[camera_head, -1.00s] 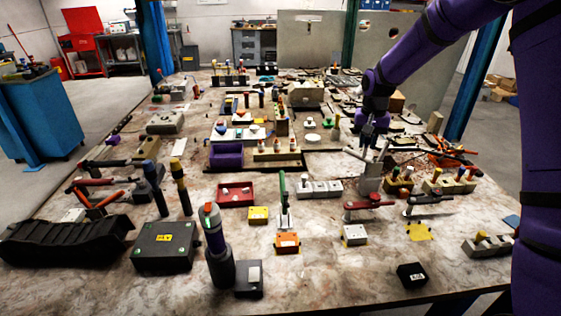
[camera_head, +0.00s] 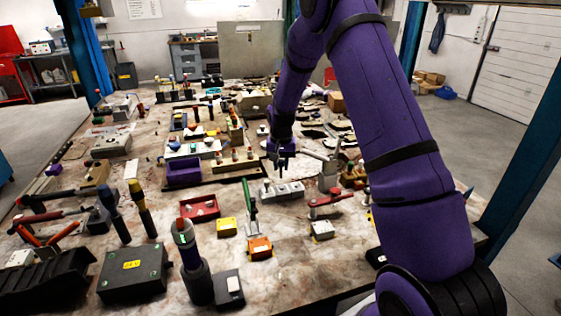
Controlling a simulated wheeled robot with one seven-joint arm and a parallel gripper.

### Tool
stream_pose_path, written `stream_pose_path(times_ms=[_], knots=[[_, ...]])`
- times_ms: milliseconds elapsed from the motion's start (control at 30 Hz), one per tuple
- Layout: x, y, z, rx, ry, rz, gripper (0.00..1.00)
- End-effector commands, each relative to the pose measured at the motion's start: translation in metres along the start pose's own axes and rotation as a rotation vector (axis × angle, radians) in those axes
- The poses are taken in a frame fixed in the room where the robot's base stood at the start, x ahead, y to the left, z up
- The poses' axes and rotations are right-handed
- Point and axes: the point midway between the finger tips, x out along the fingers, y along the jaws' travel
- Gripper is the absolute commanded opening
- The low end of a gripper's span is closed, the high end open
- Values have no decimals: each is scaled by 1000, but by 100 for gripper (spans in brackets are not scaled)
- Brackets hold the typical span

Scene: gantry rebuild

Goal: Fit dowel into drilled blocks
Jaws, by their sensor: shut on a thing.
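My gripper (camera_head: 281,164) points down just behind and above a long light-grey block (camera_head: 283,192) with several round spots along its top. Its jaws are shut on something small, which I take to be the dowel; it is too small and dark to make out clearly. I cannot tell whether it touches the block. A smaller light block (camera_head: 322,230) stands nearer, beside a red-handled clamp (camera_head: 330,199). A cream block with several pegs (camera_head: 235,162) stands to the left of my gripper.
A black box (camera_head: 132,275) and upright bottle-like tool (camera_head: 193,262) fill the front left. My arm covers the table's right side.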

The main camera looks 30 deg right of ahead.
Motion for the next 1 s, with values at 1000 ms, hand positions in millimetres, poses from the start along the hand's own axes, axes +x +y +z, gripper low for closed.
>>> stream_pose_path(times_ms=[1000], knots=[[14,0,1,-1,0,0,0]])
